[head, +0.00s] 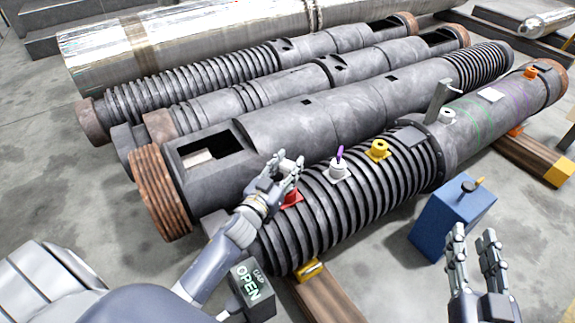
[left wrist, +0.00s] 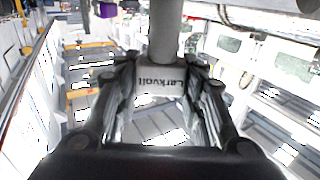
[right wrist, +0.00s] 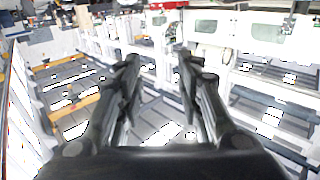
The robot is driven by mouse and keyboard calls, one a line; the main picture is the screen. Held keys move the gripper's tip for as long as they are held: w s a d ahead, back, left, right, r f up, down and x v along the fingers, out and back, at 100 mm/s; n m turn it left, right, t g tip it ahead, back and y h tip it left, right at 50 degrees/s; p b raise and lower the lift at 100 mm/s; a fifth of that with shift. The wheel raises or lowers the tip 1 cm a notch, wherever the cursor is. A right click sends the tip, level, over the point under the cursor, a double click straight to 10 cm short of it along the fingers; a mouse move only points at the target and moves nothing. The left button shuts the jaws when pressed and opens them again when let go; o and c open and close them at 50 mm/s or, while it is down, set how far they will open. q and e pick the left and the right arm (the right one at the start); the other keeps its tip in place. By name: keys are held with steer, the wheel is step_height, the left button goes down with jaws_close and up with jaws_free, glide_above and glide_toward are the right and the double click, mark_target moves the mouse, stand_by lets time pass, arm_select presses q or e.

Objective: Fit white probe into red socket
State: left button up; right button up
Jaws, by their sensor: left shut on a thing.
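The red socket (head: 291,199) sits on top of the ribbed section of the nearest dark barrel, partly hidden behind my left gripper. My left gripper (head: 281,170) is just above it, shut on the white probe (head: 291,158). In the left wrist view the probe (left wrist: 160,78) shows as a pale collar with dark lettering and a grey shaft, gripped between the fingers. The probe's lower end is hidden, so I cannot tell whether it touches the socket. My right gripper (head: 474,233) is open and empty in front of the blue box.
A white socket (head: 340,171) with a purple probe (head: 339,154) and a yellow socket (head: 378,150) stand further along the barrel. The blue box (head: 450,218) stands at right. A dark OPEN block (head: 251,289) is near my left forearm. More barrels lie behind.

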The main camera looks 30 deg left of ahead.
arm_select(q)
steer(key=shift+f, duration=0.1)
arm_select(e)
steer(key=shift+r, duration=0.15)
arm_select(q)
steer(key=shift+f+b, duration=0.3)
steer(key=shift+f, duration=0.05)
arm_select(e)
steer(key=shift+a+r+t+y, duration=0.15)
steer(key=shift+r+t+y, duration=0.25)
steer(key=shift+r+t, duration=0.55)
arm_select(q)
steer(key=shift+f+b, duration=0.3)
steer(key=shift+f, duration=0.15)
arm_select(e)
steer(key=shift+s+a+r+t, duration=0.15)
steer(key=shift+r+t, duration=0.2)
steer(key=shift+r, duration=0.6)
steer(key=shift+s+r+t, duration=0.15)
steer(key=shift+r+t, duration=0.15)
steer(key=shift+r, duration=0.6)
arm_select(q)
steer(key=o, duration=1.2)
arm_select(e)
steer(key=shift+f, duration=0.1)
steer(key=shift+f, duration=0.15)
arm_select(q)
steer(key=s, duration=1.2)
steer(key=shift+f, duration=0.1)
